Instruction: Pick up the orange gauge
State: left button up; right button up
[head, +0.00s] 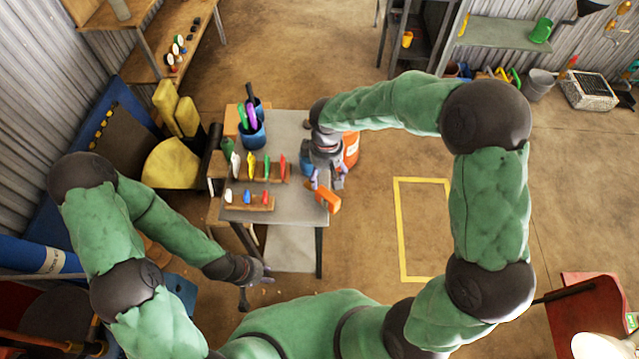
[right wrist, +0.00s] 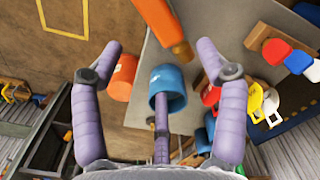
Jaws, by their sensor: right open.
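An orange piece, which I take for the orange gauge (head: 327,199), lies at the front right corner of the grey table (head: 288,213). It also shows at the top of the right wrist view (right wrist: 165,25), beyond the fingertips. My right gripper (head: 325,180) is open and empty just behind the orange piece, over the table's right side. In the right wrist view its purple fingers (right wrist: 160,58) are spread apart, clear of the orange piece. My left gripper (head: 258,280) hangs at the table's front left, its dark fingers apart and nothing seen between them.
Two wooden racks with coloured pieces (head: 250,206) stand on the table's left, with a blue cup of tools (head: 251,133) behind. An orange bucket (head: 350,150) is beside the table's right edge. A blue cylinder (right wrist: 168,80) shows below my right gripper.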

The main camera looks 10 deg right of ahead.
aim_at(327, 191)
jog(key=shift+w+f, duration=0.1)
jog(key=shift+f, duration=0.2)
jog(key=f+b, duration=0.1)
jog(key=f, duration=0.4)
jog(key=shift+s, duration=0.2)
jog(key=shift+s+f+b, duration=0.2)
jog(key=shift+f+b, duration=0.2)
jog(key=shift+f, duration=0.05)
jog(key=f, duration=0.1)
jog(key=f+b, duration=0.1)
jog(key=f, duration=0.2)
jog(key=shift+s+d+f, duration=0.1)
jog(key=shift+s+f, duration=0.05)
jog(key=shift+s, duration=0.1)
grip_shut()
